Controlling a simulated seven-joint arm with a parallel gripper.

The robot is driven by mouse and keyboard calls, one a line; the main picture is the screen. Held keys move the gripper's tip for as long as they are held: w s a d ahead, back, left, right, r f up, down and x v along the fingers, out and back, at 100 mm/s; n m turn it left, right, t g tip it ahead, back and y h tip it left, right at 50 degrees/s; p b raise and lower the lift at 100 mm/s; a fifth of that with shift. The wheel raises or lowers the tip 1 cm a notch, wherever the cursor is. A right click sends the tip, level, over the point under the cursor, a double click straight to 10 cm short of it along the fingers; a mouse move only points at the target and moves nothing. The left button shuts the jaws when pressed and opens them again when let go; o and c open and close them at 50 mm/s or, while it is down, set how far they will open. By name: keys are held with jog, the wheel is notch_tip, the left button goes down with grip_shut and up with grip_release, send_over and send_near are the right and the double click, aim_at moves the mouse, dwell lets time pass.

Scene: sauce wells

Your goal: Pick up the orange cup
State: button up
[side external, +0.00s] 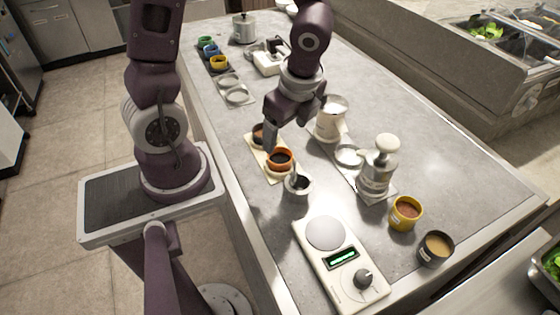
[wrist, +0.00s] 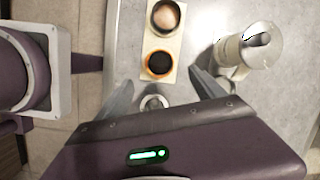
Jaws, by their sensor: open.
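The orange cup (side external: 280,160) holds dark sauce and stands upright on a cream tray (side external: 273,177). In the wrist view, the orange cup (wrist: 158,63) is just above the gap between my fingertips. My gripper (side external: 294,130) is open and empty, above the counter near the cup; its fingertips (wrist: 160,88) are spread wide in the wrist view. I see no contact with the cup. In the side view, one finger hangs just behind the cup, partly covering a brown cup (side external: 259,131) on the same tray.
A pale cup (side external: 298,185) with dark contents stands in front of the tray. A white canister (side external: 331,120) and a pump bottle (side external: 377,170) stand to the right. A scale (side external: 342,268), a yellow cup (side external: 405,213) and a dark cup (side external: 435,249) are nearer the front.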

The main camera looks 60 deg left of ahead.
aim_at(281, 153)
jog(key=a+f, duration=0.1)
jog(key=f, duration=0.2)
jog(key=f+m, duration=0.1)
jog(key=f, duration=0.2)
jog(key=a+f+m, duration=0.1)
jog(key=f, duration=0.2)
jog(key=shift+a+f+g, duration=0.25)
jog(key=shift+a+g, duration=0.05)
jog(key=c, duration=1.5)
